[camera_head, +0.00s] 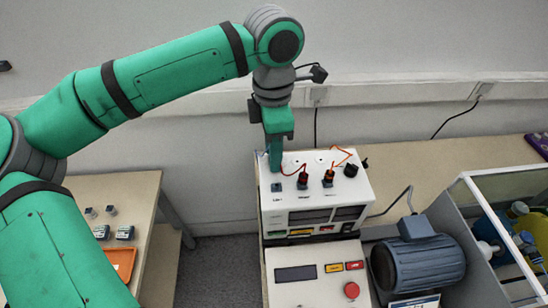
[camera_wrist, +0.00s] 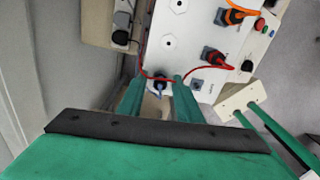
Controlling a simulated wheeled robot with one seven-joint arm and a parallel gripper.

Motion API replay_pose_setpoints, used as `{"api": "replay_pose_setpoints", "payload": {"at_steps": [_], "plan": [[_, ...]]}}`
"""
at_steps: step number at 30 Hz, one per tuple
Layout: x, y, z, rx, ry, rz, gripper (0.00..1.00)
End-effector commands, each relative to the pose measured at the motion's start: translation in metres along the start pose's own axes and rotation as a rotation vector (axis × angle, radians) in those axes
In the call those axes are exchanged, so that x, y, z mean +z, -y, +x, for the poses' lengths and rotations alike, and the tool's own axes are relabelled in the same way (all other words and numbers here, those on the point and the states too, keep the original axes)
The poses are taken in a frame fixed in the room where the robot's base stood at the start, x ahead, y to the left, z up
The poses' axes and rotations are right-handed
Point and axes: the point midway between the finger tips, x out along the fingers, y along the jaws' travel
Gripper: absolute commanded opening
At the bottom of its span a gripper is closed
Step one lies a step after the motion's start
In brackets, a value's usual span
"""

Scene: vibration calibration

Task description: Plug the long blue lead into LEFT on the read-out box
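The white read-out box (camera_head: 330,190) stands on the bench with a row of sockets on its top. The leftmost square blue-grey socket (camera_head: 276,187), apparently LEFT, looks empty; it also shows in the wrist view (camera_wrist: 197,84). My gripper (camera_head: 275,165) points down at the back left of the box. In the wrist view its two green fingers (camera_wrist: 158,84) stand apart on either side of a dark plug with a blue part (camera_wrist: 158,80). Gaps seem to show beside this plug.
A red plug (camera_head: 303,180) and an orange-leaded plug (camera_head: 328,178) sit in neighbouring sockets; the red lead loops close to my fingertips. A black plug (camera_head: 350,170) is further right. A motor (camera_head: 418,262) and a clear-sided enclosure (camera_head: 500,190) stand right; a side table (camera_head: 140,215) stands left.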

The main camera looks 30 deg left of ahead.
Motion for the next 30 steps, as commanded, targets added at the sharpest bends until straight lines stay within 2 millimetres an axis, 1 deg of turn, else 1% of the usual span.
{"api": "replay_pose_setpoints", "payload": {"at_steps": [8, 9, 12, 30], "plan": [[0.0, -0.0001, -0.0002, 0.0, 0.0, 0.0, 0.32], [0.0, -0.0001, -0.0002, 0.0, 0.0, 0.0, 0.23], [0.0, -0.0002, -0.0002, 0.0, 0.0, 0.0, 0.0], [0.0001, -0.0003, -0.0055, 0.001, 0.001, 0.0, 0.0]]}}
